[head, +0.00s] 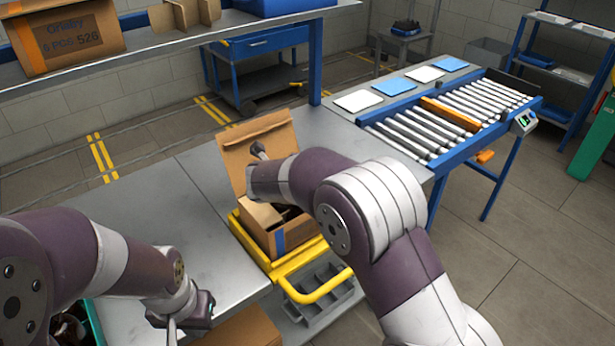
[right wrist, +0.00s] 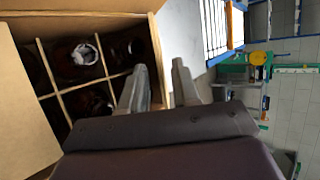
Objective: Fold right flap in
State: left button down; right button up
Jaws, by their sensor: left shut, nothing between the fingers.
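The open cardboard box (head: 264,238) stands on a yellow-framed stand, with one tall flap (head: 235,152) upright at its back. A smaller flap (head: 259,216) shows at its front left. My right arm covers the box's right side in the head view, so the right flap cannot be made out there. In the right wrist view, amber bottles (right wrist: 84,54) sit in the box's divided compartments. My left gripper (head: 190,320) is shut and empty, low over the table, apart from the box.
The yellow frame (head: 318,291) juts out in front of the box, with a grey divided tray (head: 322,282) below. The grey table (head: 205,235) is clear left of the box. A roller conveyor (head: 430,130) stands at the right. A shelf holds a carton (head: 68,38) at the upper left.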

jog(key=shift+w+d+f, duration=0.15)
jog(key=shift+w+f, duration=0.05)
jog(key=shift+w, duration=0.05)
grip_shut()
jog(key=shift+f, duration=0.2)
jog(key=t+h+b, duration=0.1)
jog(key=b, duration=0.1)
jog(key=f+b, duration=0.1)
jog(key=b, duration=0.1)
jog(key=shift+s+a+n+t+h+b, duration=0.25)
jog(key=shift+a+n+t+h+b, duration=0.05)
jog(key=shift+n+t+h+b, duration=0.1)
